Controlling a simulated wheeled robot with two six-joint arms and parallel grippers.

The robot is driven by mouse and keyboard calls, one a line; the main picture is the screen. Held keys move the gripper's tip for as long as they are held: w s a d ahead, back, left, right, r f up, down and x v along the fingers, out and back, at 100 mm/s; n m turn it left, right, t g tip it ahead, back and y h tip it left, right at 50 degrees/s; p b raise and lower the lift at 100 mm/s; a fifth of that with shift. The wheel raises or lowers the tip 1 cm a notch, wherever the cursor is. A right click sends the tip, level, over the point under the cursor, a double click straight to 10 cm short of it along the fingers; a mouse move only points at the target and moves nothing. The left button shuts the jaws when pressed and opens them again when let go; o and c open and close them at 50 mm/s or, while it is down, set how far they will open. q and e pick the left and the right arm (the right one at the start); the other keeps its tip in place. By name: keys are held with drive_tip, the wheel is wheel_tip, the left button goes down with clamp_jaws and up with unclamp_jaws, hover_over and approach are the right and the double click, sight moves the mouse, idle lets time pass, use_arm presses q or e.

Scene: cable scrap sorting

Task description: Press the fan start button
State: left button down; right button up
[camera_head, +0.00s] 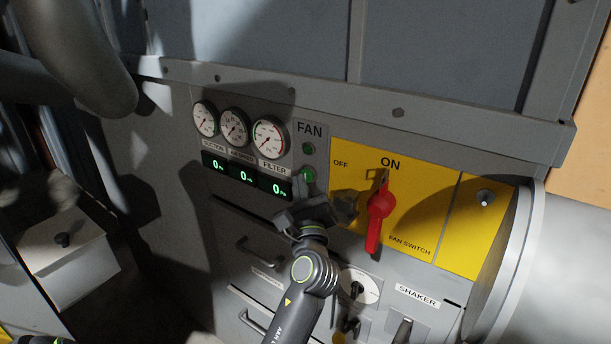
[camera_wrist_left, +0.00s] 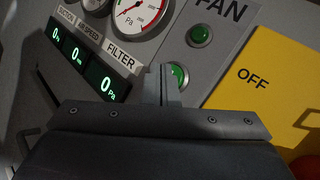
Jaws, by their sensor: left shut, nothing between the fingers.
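The grey panel under the FAN label (camera_head: 309,129) carries two green buttons, one above the other. The upper button (camera_head: 308,149) is darker; the lower button (camera_head: 308,174) looks brighter. In the left wrist view the upper button (camera_wrist_left: 200,36) is clear, and the lower button (camera_wrist_left: 179,76) is partly hidden behind my fingertips. My left gripper (camera_head: 305,197) is shut and empty, its tips just in front of and beside the lower button; I cannot tell whether they touch it. The fingertips also show in the left wrist view (camera_wrist_left: 158,82). My right gripper is not in view.
Round gauges (camera_head: 234,127) and displays reading 0 (camera_head: 241,175) sit left of the buttons. A red fan switch handle (camera_head: 379,206) stands out from the yellow plate (camera_head: 415,195) on the right, its upper end near ON. Drawer handles (camera_head: 258,252) project below.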

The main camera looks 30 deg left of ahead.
use_arm(q)
drive_tip(key=shift+w, duration=0.4)
idle(0.8)
drive_tip(key=shift+s, duration=0.1)
drive_tip(key=shift+s+p, duration=0.45)
drive_tip(key=shift+s, duration=0.3)
drive_tip(key=s+p, duration=0.1)
drive_tip(key=s, duration=0.4)
drive_tip(key=shift+a+p, duration=0.2)
drive_tip(key=shift+p, duration=0.2)
drive_tip(key=shift+w+f, duration=0.1)
idle(0.5)
